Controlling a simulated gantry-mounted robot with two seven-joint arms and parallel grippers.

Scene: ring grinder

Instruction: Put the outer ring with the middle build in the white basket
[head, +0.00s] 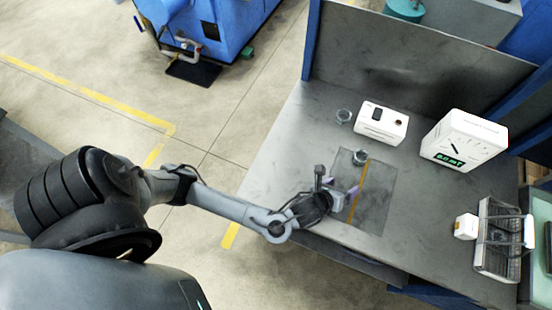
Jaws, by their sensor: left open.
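Two small grey metal rings stand on the grey workbench (275,165). One ring (344,115) is left of the white box-shaped device, and the other ring (360,157) is at the upper edge of the dark mat. They are too small to tell which build each has. A basket (503,240) with white edges and wire-like sides is at the right end of the bench; its contents are unclear. My left gripper (340,187) is open over the mat, below the nearer ring and apart from it. My right gripper is not in view.
The dark mat (377,205) has a yellow stripe. A white device (381,124) and a white gauge with a green display (465,140) stand at the back. A small white box (466,226) is left of the basket.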

